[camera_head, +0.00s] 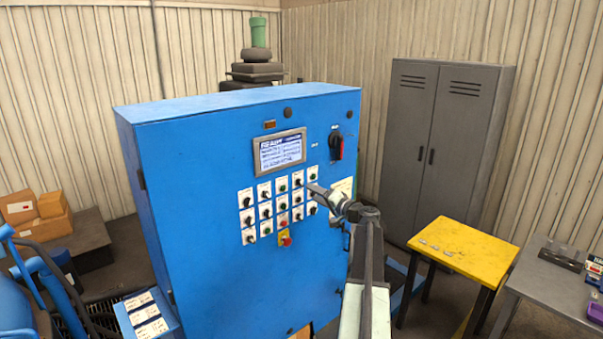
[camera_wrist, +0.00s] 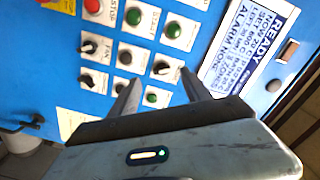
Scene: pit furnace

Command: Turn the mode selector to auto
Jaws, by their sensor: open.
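The blue control cabinet (camera_head: 215,280) carries rows of black selector knobs and coloured buttons on its front. My gripper (camera_head: 314,190) reaches in from the right, close to the right side of these rows. In the wrist view my gripper (camera_wrist: 157,77) is open and empty, with its fingers pointing at the panel. A black knob (camera_wrist: 162,68) shows between the fingertips, apparently not gripped. Other black knobs (camera_wrist: 89,47) lie to its left. Most labels are too small or blurred to read, so I cannot tell which knob is the mode selector. Contact with the panel cannot be judged.
A display (camera_head: 280,151) sits above the knobs, a red and black rotary switch (camera_head: 336,146) to its right. A red stop button (camera_head: 286,240) is below. A grey locker (camera_head: 435,145), yellow table (camera_head: 462,245) and grey bench (camera_head: 550,290) stand to the right.

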